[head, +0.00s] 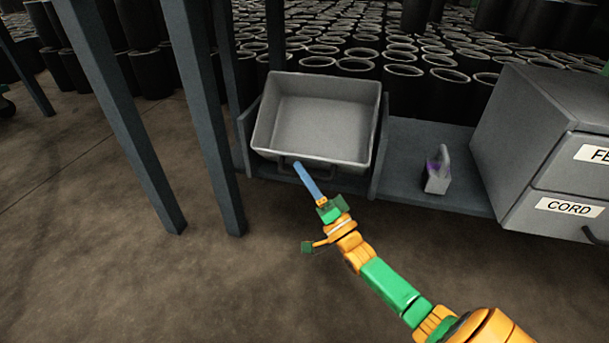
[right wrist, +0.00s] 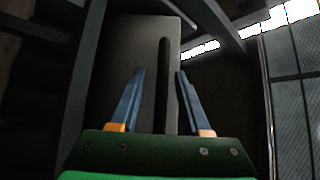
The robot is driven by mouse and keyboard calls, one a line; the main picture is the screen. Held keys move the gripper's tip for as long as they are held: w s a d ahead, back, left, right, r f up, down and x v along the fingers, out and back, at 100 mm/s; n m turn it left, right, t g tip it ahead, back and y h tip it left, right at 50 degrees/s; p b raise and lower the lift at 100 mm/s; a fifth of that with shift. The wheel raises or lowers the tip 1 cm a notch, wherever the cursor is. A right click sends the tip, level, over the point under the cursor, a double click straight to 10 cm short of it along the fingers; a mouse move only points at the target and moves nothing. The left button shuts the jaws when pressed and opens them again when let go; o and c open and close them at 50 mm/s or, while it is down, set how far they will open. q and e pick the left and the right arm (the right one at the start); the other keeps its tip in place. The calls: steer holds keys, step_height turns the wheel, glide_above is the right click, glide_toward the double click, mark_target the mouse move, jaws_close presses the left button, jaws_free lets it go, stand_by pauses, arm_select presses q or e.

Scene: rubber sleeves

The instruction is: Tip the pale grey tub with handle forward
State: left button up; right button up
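The pale grey tub (head: 322,115) stands in a shelf bay between two low dividers, its open top tilted toward me and its inside looking empty. Its dark handle (head: 286,166) is on the front, under the rim, and partly hidden by my right gripper. My right gripper (head: 299,166) reaches up to the tub's front from below. In the right wrist view the gripper (right wrist: 160,72) is open. The handle bar (right wrist: 165,85) shows between its fingers, nearer the right one, against the tub's grey face (right wrist: 135,50). Contact cannot be told. My left gripper is out of view.
A grey drawer cabinet (head: 550,140) stands farther right. Blue-grey posts (head: 205,110) rise at the left. Many black sleeves (head: 450,90) stand behind. The floor in front is clear.

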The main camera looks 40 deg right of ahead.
steer(key=p+v, duration=0.2)
steer(key=v, duration=0.5)
